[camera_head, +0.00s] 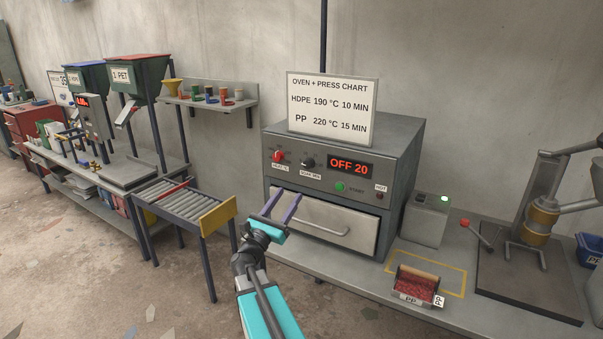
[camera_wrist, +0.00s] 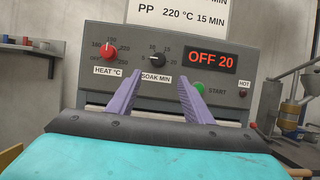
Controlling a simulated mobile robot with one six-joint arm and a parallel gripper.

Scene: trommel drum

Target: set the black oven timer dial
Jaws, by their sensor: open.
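The black timer dial (camera_head: 307,163) sits on the grey oven's (camera_head: 397,156) front panel, above the label SOAK MIN. It also shows in the wrist view (camera_wrist: 157,60), between and beyond my fingertips. My gripper (camera_head: 282,205) is open and empty, in front of the oven and below the dial, apart from it. Its two purple fingers show in the wrist view (camera_wrist: 155,92). The red heat dial (camera_head: 278,156) is left of the black dial. The display (camera_head: 350,166) reads OFF 20. The green START button (camera_head: 340,187) is at lower right.
A chart (camera_head: 331,106) on the oven lists HDPE 190 °C 10 MIN and PP 220 °C 15 MIN. The oven drawer (camera_head: 300,228) with its handle is below the panel. A tray of red bits marked PP (camera_head: 415,287) is on the bench. A roller conveyor (camera_head: 180,201) stands left.

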